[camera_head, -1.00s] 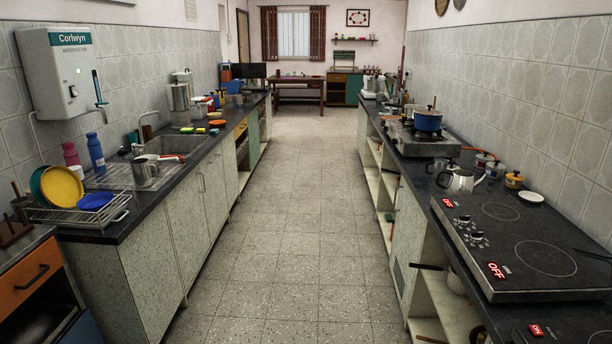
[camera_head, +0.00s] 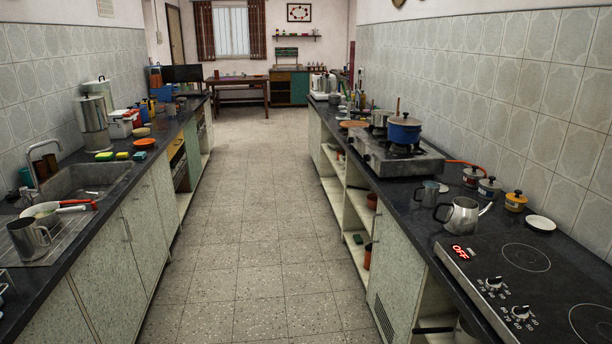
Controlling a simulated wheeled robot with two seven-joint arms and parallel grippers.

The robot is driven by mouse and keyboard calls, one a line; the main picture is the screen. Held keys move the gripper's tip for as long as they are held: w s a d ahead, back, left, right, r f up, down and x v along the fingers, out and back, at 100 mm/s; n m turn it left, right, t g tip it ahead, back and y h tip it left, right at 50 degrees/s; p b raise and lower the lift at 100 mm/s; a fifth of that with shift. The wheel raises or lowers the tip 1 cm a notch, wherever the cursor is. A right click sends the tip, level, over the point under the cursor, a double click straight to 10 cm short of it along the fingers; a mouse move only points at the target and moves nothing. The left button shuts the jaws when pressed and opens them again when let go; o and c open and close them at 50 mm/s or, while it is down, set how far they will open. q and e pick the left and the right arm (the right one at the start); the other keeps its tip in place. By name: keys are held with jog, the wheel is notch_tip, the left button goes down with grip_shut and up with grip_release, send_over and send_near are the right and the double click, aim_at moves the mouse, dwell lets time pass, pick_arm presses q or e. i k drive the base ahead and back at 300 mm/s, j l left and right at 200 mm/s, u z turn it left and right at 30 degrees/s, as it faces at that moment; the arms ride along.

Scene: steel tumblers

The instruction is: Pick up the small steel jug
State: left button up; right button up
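On the right counter stand two steel vessels: a small steel jug or mug (camera_head: 430,194) with a side handle and, just in front of it, a larger spouted steel pot (camera_head: 461,216) with a dark handle at its left and its spout to the right. Another steel jug (camera_head: 29,240) with a handle stands by the sink on the left. I cannot tell for sure which one is the small steel jug. All stand upright. Neither of my grippers is in view.
Right counter (camera_head: 403,188): a black hob (camera_head: 480,250) lit OFF in front, a stove (camera_head: 388,157) with a blue pot (camera_head: 404,130) behind, small jars (camera_head: 515,201) and a white saucer (camera_head: 540,223) by the wall. The aisle floor (camera_head: 250,230) is clear.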

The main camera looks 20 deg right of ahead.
aim_at(430, 191)
jog(key=i+z, duration=0.1)
jog(key=i, duration=0.4)
jog(key=i+j+z, duration=0.15)
jog(key=i, duration=0.3)
jog(key=i+j+z, duration=0.1)
jog(key=i, duration=0.4)
jog(key=i+j+z, duration=0.2)
jog(key=i+z, duration=0.25)
jog(key=i+j+z, duration=0.85)
jog(key=k+j, duration=0.05)
